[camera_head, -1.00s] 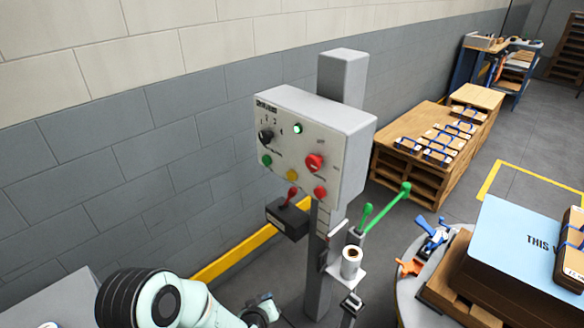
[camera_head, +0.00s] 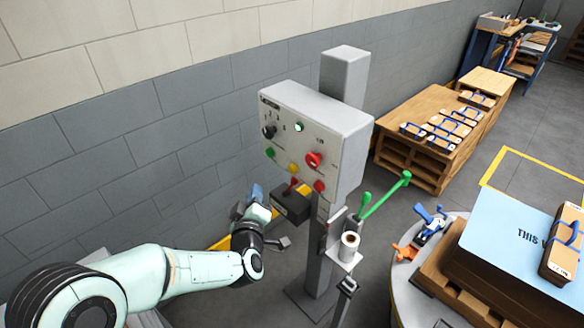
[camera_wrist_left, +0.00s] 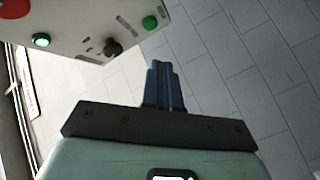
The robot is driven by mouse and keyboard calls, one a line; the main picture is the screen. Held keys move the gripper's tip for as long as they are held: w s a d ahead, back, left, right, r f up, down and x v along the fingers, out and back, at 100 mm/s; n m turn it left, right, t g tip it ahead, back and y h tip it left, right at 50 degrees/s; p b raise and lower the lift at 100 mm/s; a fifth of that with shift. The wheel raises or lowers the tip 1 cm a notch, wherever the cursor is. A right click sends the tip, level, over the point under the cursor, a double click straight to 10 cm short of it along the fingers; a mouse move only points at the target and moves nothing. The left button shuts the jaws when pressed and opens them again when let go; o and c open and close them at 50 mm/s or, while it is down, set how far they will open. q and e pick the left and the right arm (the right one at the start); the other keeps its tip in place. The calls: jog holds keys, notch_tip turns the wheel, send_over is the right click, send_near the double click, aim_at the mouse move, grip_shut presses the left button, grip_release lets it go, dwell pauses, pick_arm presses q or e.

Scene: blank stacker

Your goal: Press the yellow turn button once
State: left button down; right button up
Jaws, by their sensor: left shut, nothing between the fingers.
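The yellow button (camera_head: 293,168) is on the lower front face of the grey control box (camera_head: 330,135), between a green button (camera_head: 270,153) and a red button (camera_head: 319,187). My left gripper (camera_head: 257,191) is shut and empty. In the head view it appears below and left of the box, beside the dark box with the red lever. In the left wrist view, the shut blue fingers (camera_wrist_left: 163,72) point up past the panel's edge, near the green button (camera_wrist_left: 150,22) and a black knob (camera_wrist_left: 112,47). The yellow button does not show there. My right gripper is not in view.
The dark box with a red lever (camera_head: 290,206) juts out below the panel, close to my left gripper. A grey post (camera_head: 344,75) carries the panel. A brick wall is behind.

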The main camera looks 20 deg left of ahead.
aim_at(293, 169)
pick_arm(q)
jog(key=w+d+p, duration=0.3)
jog(key=w, duration=0.5)
jog(key=shift+d+p, duration=0.2)
jog(key=shift+p, duration=0.2)
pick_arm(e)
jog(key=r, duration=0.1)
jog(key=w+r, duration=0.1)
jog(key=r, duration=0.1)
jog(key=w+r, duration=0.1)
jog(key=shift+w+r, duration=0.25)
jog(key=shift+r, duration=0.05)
pick_arm(q)
jog(key=shift+w, duration=0.1)
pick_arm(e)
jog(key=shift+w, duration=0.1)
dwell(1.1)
pick_arm(q)
jog(key=shift+w+d+f, duration=0.1)
jog(key=shift+w+d, duration=0.05)
jog(key=shift+w, duration=0.2)
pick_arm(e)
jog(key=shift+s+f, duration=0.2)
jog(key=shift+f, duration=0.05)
